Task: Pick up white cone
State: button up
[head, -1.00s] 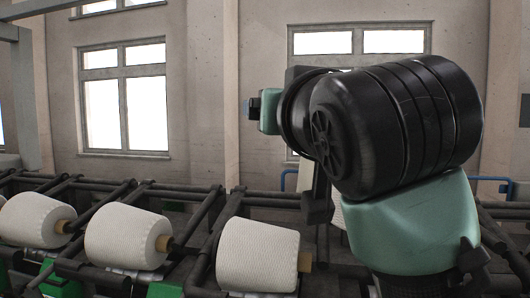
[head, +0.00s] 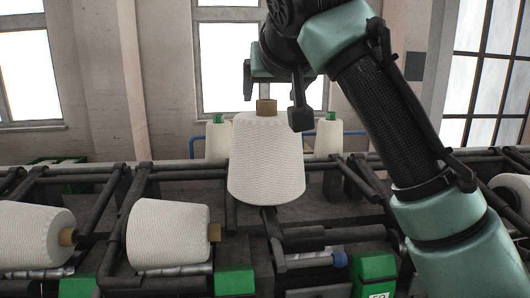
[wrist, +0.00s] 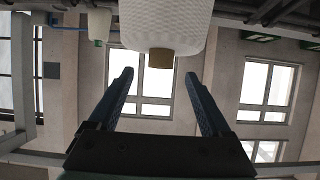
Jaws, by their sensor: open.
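A white cone (head: 266,165) stands upright in the middle of the head view, with a tan tube end (head: 266,107) on top. What its base rests on is unclear. My gripper (head: 274,110) is open, with one finger on each side of the tube end in the picture. In the wrist view the white cone (wrist: 163,22) hangs in from the top edge, its tube end (wrist: 161,58) pointing down in the picture. The gripper (wrist: 157,78) shows there with fingers wide apart and nothing between them; the tube end lies just beyond the tips.
More white cones lie on their sides in the winder at left (head: 168,233) and far left (head: 35,236). Two cones with green tube ends stand behind (head: 218,140) and (head: 328,136). Dark rails (head: 90,175) run across. A green box (head: 375,272) sits front right.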

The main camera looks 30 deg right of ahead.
aim_at(268, 101)
jog(key=p+x, duration=0.1)
jog(key=x, duration=0.4)
jog(key=shift+w+p, duration=0.2)
jog(key=shift+p, duration=0.1)
grip_shut()
jog(key=shift+r, duration=0.2)
